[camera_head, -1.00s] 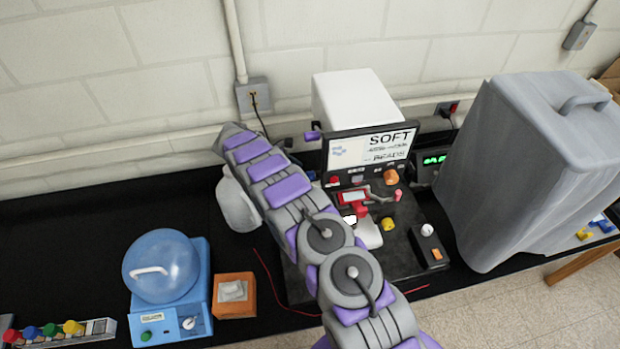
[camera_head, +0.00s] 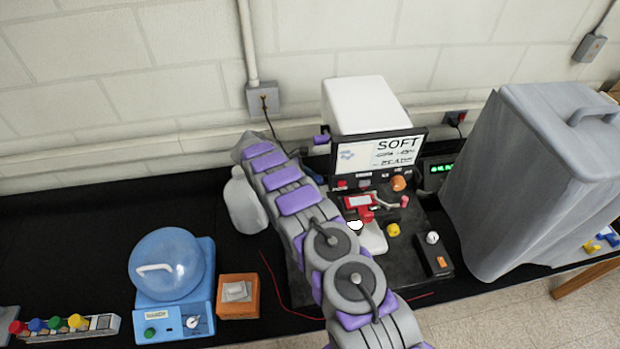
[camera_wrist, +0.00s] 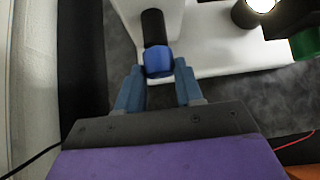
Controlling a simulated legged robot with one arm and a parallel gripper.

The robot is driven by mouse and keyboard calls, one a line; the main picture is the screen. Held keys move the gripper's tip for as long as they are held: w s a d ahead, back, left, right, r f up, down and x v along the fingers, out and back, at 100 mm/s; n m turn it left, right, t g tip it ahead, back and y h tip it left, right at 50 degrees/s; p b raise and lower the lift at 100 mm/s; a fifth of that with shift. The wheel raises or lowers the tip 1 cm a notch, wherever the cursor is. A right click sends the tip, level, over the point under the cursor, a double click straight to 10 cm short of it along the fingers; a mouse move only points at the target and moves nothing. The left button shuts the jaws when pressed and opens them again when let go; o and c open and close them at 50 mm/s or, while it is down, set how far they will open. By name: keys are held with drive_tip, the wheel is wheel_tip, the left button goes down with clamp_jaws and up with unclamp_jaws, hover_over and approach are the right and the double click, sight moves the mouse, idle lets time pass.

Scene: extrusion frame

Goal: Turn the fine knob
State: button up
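A blue knob (camera_wrist: 159,62) on a black shaft (camera_wrist: 154,28) sticks out from a white instrument body (camera_wrist: 135,12) in the wrist view. I cannot tell for certain whether the blue part is the fine knob. My gripper (camera_wrist: 158,70) is open, with one blue-grey finger on each side of the blue knob. The knob sits at the fingertips; a small gap seems to show on both sides, and contact is not clear. In the head view my arm hides the gripper and the knob.
A grey covered case (camera_head: 545,170) is at right. A blue domed device (camera_head: 172,290), an orange block (camera_head: 238,305) and a white jug (camera_head: 243,205) are at left. A wall lies behind.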

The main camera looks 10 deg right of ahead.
drive_tip(key=shift+d, duration=0.25)
drive_tip(key=c, duration=0.4)
drive_tip(key=shift+r+b, duration=0.1)
drive_tip(key=shift+b, duration=0.3)
